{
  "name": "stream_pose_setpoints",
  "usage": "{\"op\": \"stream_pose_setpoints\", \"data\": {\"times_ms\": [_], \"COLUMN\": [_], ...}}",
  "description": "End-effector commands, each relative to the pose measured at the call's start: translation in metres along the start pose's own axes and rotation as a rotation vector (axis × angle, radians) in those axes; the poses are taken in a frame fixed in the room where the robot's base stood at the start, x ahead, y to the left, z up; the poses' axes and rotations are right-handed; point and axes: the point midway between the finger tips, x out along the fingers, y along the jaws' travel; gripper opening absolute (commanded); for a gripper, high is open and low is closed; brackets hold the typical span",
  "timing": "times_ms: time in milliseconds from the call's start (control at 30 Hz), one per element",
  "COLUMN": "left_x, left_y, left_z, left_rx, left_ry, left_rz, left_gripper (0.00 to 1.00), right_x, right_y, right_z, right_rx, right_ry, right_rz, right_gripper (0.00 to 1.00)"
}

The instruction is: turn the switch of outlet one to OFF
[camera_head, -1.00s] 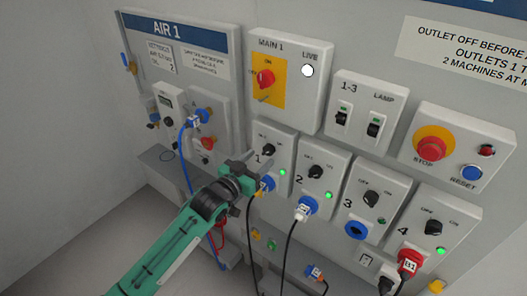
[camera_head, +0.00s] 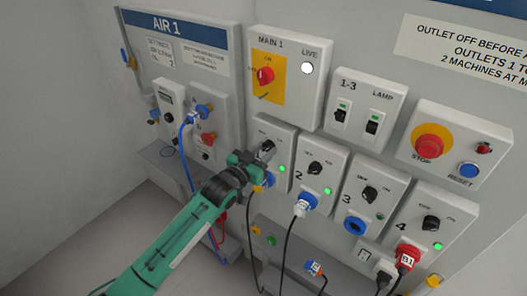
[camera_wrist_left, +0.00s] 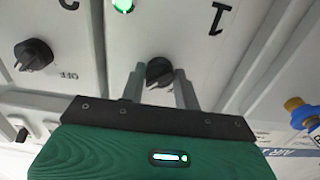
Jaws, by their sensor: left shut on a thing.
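Outlet one (camera_head: 286,148) is a white box on the panel. Its black switch knob (camera_wrist_left: 159,72) sits between the two fingers of my left gripper (camera_wrist_left: 160,84) in the wrist view. In the head view my left gripper (camera_head: 264,150) is at that knob and partly hides it. The gripper is shut on the knob. Outlet one's green lamp (camera_head: 283,168) is lit, and it also shows in the wrist view (camera_wrist_left: 123,5). Its position label is hidden, so I cannot read the setting. My right gripper is not in view.
Outlet two (camera_head: 325,165) stands just right, with its knob (camera_wrist_left: 33,54) near my gripper. Outlets three (camera_head: 373,190) and four (camera_head: 436,215) follow. The MAIN 1 box (camera_head: 289,70) is above. Cables hang below, and the AIR 1 panel (camera_head: 180,60) is left.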

Motion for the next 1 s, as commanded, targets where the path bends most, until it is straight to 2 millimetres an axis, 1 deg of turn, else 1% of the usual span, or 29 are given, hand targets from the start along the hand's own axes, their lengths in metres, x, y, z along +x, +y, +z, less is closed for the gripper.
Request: {"op": "stream_pose_setpoints", "data": {"times_ms": [167,367,567,1000], "left_x": [0.0,0.0,0.0,0.0], "left_y": [0.0,0.0,0.001,0.002], "left_z": [0.0,0.0,-0.001,-0.001], "left_rx": [-0.03,-0.126,-0.291,-0.71], "left_ry": [-0.001,-0.001,-0.001,0.001], "left_rz": [0.0,0.0,0.0,0.0], "left_gripper": [0.09,0.09,0.09,0.09], "right_x": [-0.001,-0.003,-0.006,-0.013], "right_y": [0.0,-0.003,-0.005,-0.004], "right_z": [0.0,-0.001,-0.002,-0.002], "right_rx": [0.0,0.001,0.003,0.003], "right_ry": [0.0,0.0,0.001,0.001], "right_rz": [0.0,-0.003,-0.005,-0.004], "right_gripper": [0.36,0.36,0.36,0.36]}}
